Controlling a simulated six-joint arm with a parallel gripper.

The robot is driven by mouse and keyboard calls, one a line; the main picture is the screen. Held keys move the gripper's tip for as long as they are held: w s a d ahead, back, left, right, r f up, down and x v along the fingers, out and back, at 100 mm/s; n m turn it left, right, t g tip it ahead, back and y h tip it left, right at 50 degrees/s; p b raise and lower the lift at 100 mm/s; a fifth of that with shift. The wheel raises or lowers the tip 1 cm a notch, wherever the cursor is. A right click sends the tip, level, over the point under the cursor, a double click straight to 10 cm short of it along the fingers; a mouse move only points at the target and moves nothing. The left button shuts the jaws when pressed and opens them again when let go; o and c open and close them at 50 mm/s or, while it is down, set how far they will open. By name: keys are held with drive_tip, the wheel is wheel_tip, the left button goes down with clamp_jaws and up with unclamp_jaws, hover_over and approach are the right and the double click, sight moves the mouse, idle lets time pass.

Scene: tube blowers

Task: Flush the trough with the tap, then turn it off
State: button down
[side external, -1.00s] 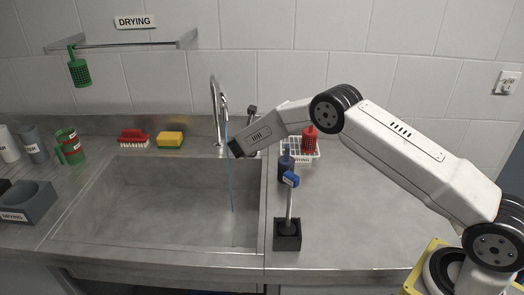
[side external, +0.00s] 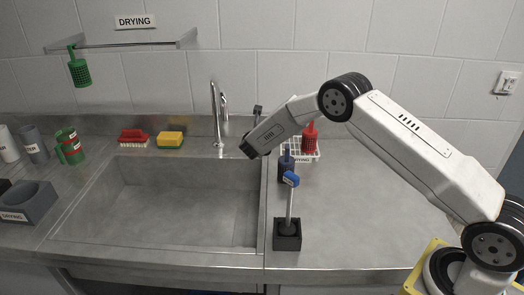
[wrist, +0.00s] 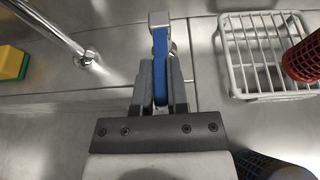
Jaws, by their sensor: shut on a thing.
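The steel tap (side external: 216,115) stands at the back edge of the trough, and no water shows below its spout. In the wrist view its pipe (wrist: 50,27) is at upper left. My gripper (wrist: 160,85) is shut on a blue lever (wrist: 160,60) with a grey metal end, beside the tap's base. In the side view my wrist hides the lever and my fingers, right of the tap. The trough (side external: 150,205) is grey metal, and its visible floor looks bare.
A white wire rack (side external: 316,153) with a red cup (side external: 309,137) stands right of my wrist. A dark blue cup (side external: 286,168) and a blue-topped brush (side external: 291,180) in a black holder (side external: 287,238) stand in front. A yellow-green sponge (side external: 170,140) lies behind the trough.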

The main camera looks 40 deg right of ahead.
drive_tip(key=shift+d+r, duration=0.1)
drive_tip(key=c, duration=0.6)
unclamp_jaws()
drive_tip(key=shift+c, duration=0.2)
drive_tip(key=shift+s+a, duration=0.1)
drive_tip(key=shift+a, duration=0.1)
drive_tip(key=v, duration=0.7)
drive_tip(key=shift+s+a+r, duration=0.15)
drive_tip(key=shift+r, duration=0.05)
